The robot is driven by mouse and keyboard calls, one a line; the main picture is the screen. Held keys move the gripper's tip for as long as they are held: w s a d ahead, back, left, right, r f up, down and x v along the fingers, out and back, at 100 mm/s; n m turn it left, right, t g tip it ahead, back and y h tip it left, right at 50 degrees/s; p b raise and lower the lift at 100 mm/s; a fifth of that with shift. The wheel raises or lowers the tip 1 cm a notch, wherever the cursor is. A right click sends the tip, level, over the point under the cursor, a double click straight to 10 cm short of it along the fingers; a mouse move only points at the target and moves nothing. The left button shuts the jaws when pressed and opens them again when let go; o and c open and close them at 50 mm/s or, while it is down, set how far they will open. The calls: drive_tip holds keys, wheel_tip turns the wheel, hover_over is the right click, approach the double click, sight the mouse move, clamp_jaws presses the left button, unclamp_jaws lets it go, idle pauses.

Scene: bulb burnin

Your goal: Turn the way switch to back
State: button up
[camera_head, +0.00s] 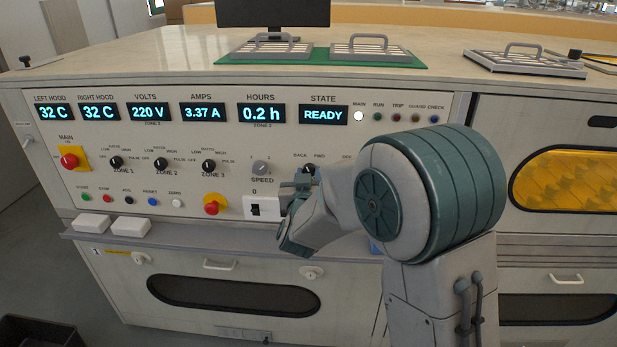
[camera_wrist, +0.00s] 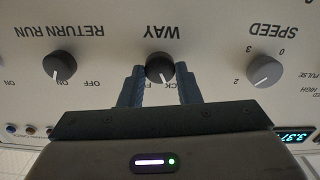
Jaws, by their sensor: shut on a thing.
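The way switch is a dark round knob (camera_wrist: 160,67) under the WAY label, which reads upside down in the wrist view. My gripper (camera_wrist: 161,78) has one finger on each side of the knob and is shut on it. The fingers partly cover the BACK and FWD labels. A pale mark on the knob points toward the label side, but I cannot tell exactly which label it meets. In the head view, my gripper (camera_head: 303,181) is at the panel below the BACK and FWD labels and hides part of the knob (camera_head: 310,169).
The speed knob (camera_wrist: 264,71) and return run knob (camera_wrist: 60,66) flank the switch in the wrist view. In the head view, a rocker switch (camera_head: 255,209) and a red button (camera_head: 214,204) sit lower left of my gripper. A shelf (camera_head: 190,240) juts out below. The state display (camera_head: 323,115) reads READY.

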drive_tip(key=shift+a+n, duration=0.1)
drive_tip(key=shift+n, duration=0.6)
drive_tip(key=o, duration=1)
drive_tip(key=s, duration=1.4)
drive_tip(key=shift+a, duration=0.25)
